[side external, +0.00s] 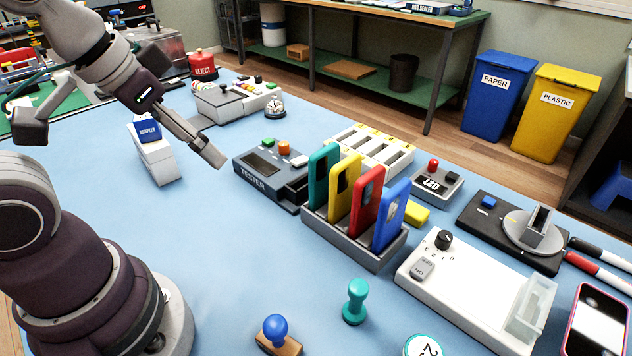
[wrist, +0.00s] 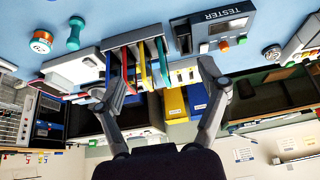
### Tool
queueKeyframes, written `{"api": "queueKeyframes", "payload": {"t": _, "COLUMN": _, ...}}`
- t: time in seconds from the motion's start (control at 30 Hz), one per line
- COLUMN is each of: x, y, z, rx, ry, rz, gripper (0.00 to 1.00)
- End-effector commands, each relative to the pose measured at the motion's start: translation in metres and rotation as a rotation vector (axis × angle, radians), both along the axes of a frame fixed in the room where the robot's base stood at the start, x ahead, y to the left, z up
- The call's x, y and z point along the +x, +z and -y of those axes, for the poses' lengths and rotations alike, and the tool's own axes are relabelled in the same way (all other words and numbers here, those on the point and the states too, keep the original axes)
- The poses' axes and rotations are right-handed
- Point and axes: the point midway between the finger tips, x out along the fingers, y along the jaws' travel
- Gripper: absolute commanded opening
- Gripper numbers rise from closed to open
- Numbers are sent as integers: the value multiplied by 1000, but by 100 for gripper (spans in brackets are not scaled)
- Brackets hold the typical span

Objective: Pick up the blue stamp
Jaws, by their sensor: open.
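The blue stamp (side external: 275,332) has a round blue knob on a wooden base. It stands upright on the blue table at the front edge of the side view; its base is partly cut off by the frame. I cannot make it out in the wrist view. My gripper (side external: 212,155) is in the air above the table, behind and left of the stamp and well apart from it. In the wrist view my gripper (wrist: 160,84) has its two fingers spread wide with nothing held between them.
A teal stamp (side external: 355,301) stands right of the blue one. A grey rack (side external: 352,250) holds upright coloured phones. The tester (side external: 262,180) and a white dispenser (side external: 158,160) stand near my gripper. A white box (side external: 465,300) is at right.

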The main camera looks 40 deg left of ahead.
Motion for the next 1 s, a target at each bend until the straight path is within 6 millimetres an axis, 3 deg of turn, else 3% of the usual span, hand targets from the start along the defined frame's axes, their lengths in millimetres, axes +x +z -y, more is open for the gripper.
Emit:
{"api": "queueKeyframes", "payload": {"t": 0.37, "x": 0, "y": 0, "z": 0, "rx": 0, "ry": 0, "rz": 0, "gripper": 74}}
{"api": "queueKeyframes", "payload": {"t": 0.47, "x": 0, "y": 0, "z": 0, "rx": 0, "ry": 0, "rz": 0, "gripper": 64}}
{"api": "queueKeyframes", "payload": {"t": 0.77, "x": 1, "y": -2, "z": 3, "rx": 10, "ry": -34, "rz": -12, "gripper": 64}}
{"api": "queueKeyframes", "payload": {"t": 0.87, "x": 6, "y": -19, "z": 25, "rx": 85, "ry": -301, "rz": -91, "gripper": 64}}
{"api": "queueKeyframes", "payload": {"t": 1.0, "x": 2, "y": -59, "z": 77, "rx": 217, "ry": -916, "rz": -219, "gripper": 64}}
